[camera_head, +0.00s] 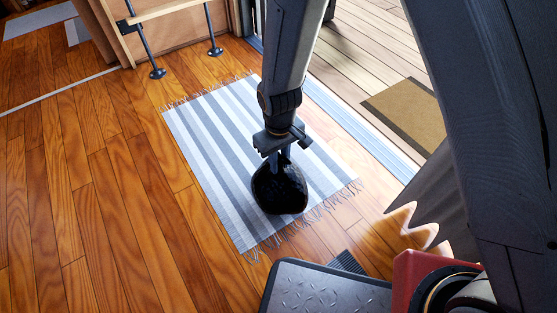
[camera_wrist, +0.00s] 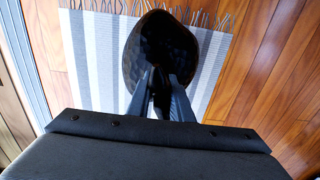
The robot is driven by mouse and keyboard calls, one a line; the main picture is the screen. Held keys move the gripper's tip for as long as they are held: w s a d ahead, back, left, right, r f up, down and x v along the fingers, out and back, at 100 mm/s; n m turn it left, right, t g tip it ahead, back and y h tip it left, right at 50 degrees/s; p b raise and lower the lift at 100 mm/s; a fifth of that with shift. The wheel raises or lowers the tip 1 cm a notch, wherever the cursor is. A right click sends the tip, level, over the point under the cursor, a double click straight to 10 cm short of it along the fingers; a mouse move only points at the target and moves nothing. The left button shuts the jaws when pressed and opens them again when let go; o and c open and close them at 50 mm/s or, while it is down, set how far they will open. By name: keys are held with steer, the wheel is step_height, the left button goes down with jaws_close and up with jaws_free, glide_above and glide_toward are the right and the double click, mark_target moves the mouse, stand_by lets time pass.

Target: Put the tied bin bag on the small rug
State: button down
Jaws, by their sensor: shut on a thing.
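The tied bin bag (camera_head: 279,186) is black and rounded. In the head view it appears over the near part of the small rug (camera_head: 206,140), which has blue, grey and white stripes and fringed ends. My gripper (camera_head: 280,152) points down from above and is shut on the bag's top. In the wrist view the fingers (camera_wrist: 162,98) close on the dark neck of the bag (camera_wrist: 160,50), with the striped rug (camera_wrist: 88,45) behind it. I cannot tell whether the bag's underside touches the rug or hangs just above it.
Wooden floor (camera_head: 110,200) lies clear to the left of the rug. A door sill runs along the rug's right side, with a brown doormat (camera_head: 408,112) on the decking beyond. A wooden bench-like piece with dark metal legs (camera_head: 148,50) stands behind the rug.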

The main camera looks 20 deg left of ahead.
steer(key=c, duration=1.6)
jaws_free()
steer(key=shift+f, duration=0.1)
step_height(320, 180, up, 13)
steer(key=p, duration=0.5)
steer(key=shift+p, duration=0.4)
steer(key=s+d+r+m+y, duration=0.1)
steer(key=s+d+r, duration=0.2)
steer(key=r, duration=0.5)
steer(key=s+d+r+m, duration=0.1)
steer(key=s+d+r, duration=0.15)
steer(key=r, duration=0.55)
steer(key=shift+s+d+r+m+y, duration=0.15)
steer(key=shift+s+d+r+m, duration=0.2)
steer(key=shift+s+d+r, duration=0.95)
steer(key=shift+s+d+r+m+y, duration=0.2)
steer(key=shift+s+d+r+m, duration=0.35)
steer(key=shift+s+r, duration=1.35)
steer(key=shift+s+d+r+m+y, duration=0.2)
steer(key=shift+s+d+r, duration=0.95)
steer(key=shift+s, duration=0.85)
steer(key=shift+a, duration=0.1)
